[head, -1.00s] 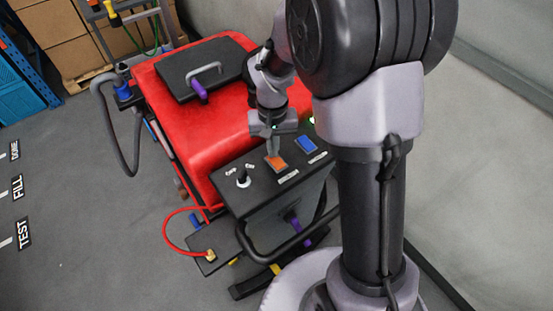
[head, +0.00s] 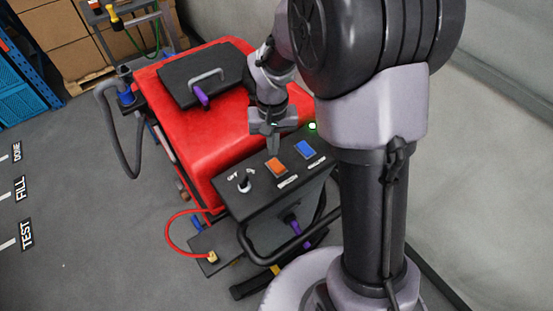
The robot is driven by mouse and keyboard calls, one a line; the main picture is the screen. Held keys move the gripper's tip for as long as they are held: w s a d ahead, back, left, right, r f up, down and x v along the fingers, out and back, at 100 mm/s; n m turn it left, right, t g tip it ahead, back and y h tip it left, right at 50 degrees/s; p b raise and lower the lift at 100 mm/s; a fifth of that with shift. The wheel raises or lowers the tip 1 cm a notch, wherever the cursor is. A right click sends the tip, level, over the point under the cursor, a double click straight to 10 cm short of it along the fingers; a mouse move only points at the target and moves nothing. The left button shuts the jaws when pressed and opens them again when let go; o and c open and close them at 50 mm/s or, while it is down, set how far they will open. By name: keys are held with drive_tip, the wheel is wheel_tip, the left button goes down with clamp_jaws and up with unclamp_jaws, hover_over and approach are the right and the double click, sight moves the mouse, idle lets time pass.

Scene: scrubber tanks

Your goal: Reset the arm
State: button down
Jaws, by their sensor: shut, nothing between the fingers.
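My gripper (head: 275,150) is shut and empty in the head view. It points down just above the far edge of the black control panel (head: 262,190) of the red scrubber (head: 200,110). An orange button (head: 275,165) lies just below the fingertips, and the fingers appear apart from it. A blue button (head: 304,149) is to its right. A knob switch (head: 243,182) is on the panel's left. A green light (head: 312,126) glows at the panel's far right corner. My arm hides part of the scrubber's right side.
A black lid with a grey handle (head: 207,76) sits on the scrubber's top. A red hose (head: 168,230) loops out at the front left. A black handlebar (head: 285,248) is below the panel. Cardboard boxes (head: 60,45) stand at the back left. The left floor is clear.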

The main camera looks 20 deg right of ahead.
wheel_tip(320, 180, up, 3)
drive_tip(key=shift+f+p, duration=0.15)
drive_tip(key=shift+p, duration=0.65)
